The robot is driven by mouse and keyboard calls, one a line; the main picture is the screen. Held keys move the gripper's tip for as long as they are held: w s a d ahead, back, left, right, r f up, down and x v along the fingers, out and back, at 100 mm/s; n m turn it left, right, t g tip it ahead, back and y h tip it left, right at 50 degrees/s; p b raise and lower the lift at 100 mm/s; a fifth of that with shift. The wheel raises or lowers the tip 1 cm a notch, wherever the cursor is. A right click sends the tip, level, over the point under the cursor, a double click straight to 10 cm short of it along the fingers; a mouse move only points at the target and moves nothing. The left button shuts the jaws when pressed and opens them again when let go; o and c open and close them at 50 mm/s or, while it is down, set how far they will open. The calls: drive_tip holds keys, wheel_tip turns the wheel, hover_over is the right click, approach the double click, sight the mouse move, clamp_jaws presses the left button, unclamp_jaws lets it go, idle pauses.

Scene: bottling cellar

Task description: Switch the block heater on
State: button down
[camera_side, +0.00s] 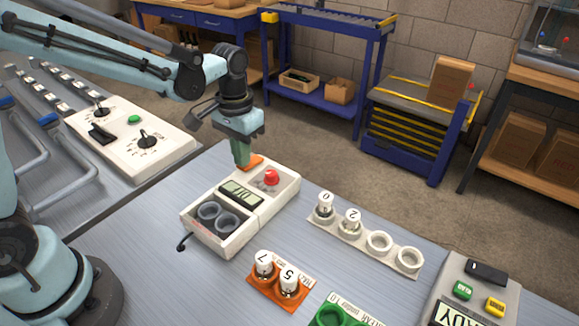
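The block heater (232,238) is a white box in the middle of the grey bench. It has two dark round wells (217,217) at its near end, a small display (241,193) whose text I cannot read surely, and a red knob (271,177) on its far part. My gripper (243,160) points down at the heater's far left corner, just left of the red knob. A green finger shows there, with an orange piece (251,162) at its tip; I cannot tell whether they touch the heater. The gap between the fingers is hidden.
Right of the heater stands a white rack (379,243) with two capped vials numbered 0 and 2. An orange rack (266,296) with vials 7 and 5 and a green rack (331,316) are nearer. A control box (451,291) is at the right, a white panel (150,165) at the left.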

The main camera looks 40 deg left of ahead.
drive_tip(key=shift+f, duration=0.45)
drive_tip(key=shift+r, duration=3)
drive_tip(key=shift+s+r, duration=0.15)
drive_tip(key=shift+s, duration=0.05)
drive_tip(key=s+a+r+t, duration=0.1)
drive_tip(key=s+a+t, duration=0.1)
drive_tip(key=s+t, duration=0.5)
drive_tip(key=shift+s+a+r, duration=0.35)
drive_tip(key=shift+s+a, duration=0.05)
drive_tip(key=shift+s, duration=0.75)
